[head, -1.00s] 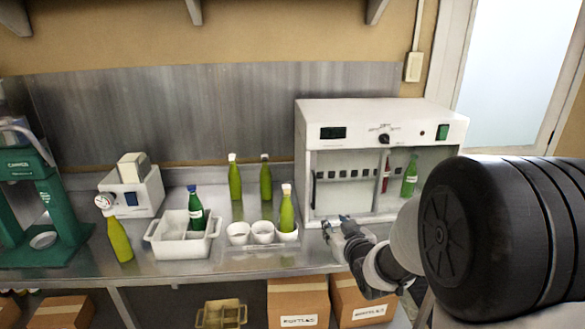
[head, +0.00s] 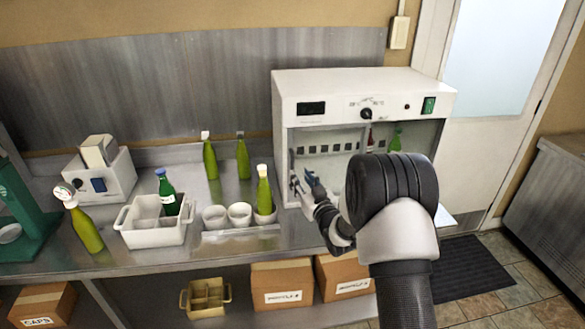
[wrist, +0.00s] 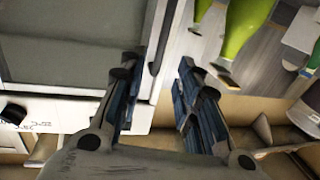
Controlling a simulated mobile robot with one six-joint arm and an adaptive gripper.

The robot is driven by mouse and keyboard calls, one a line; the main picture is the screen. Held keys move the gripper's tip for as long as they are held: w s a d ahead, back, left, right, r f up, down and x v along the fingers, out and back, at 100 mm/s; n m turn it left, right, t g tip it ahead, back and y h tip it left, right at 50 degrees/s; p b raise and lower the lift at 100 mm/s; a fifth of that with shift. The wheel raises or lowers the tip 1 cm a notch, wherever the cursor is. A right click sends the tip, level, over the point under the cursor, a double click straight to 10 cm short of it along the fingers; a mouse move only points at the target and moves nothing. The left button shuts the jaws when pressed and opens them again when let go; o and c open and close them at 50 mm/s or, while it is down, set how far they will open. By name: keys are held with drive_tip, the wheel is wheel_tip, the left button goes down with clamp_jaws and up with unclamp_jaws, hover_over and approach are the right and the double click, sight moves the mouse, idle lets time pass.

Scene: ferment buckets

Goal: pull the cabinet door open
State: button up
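The white cabinet (head: 362,83) stands at the right end of the steel counter. Its glass-fronted door (head: 330,150) looks shut, with a dark upright handle (head: 292,164) at its left edge. My gripper (head: 309,183) is in front of the door's lower left part, close to the handle. In the wrist view my gripper (wrist: 160,78) is open, its two fingers apart. The handle (wrist: 165,40) shows as a dark bar near the left finger, within the gap between the fingers. I cannot tell whether a finger touches it. My arm hides the door's lower right part.
White cups (head: 240,214) and a green bottle (head: 264,190) stand just left of the cabinet. A white divided bin (head: 150,235) is farther left. Cardboard boxes (head: 282,284) sit below the counter. The floor at right, with a dark mat (head: 470,270), is clear.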

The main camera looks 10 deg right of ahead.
sight(293, 166)
drive_tip(key=w, duration=0.2)
drive_tip(key=w+a, duration=0.1)
drive_tip(key=w, duration=0.2)
drive_tip(key=w+b, duration=0.1)
drive_tip(key=w, duration=0.2)
drive_tip(key=shift+w+a, duration=0.25)
drive_tip(key=shift+a, duration=0.05)
drive_tip(key=shift+c, duration=0.5)
clamp_jaws()
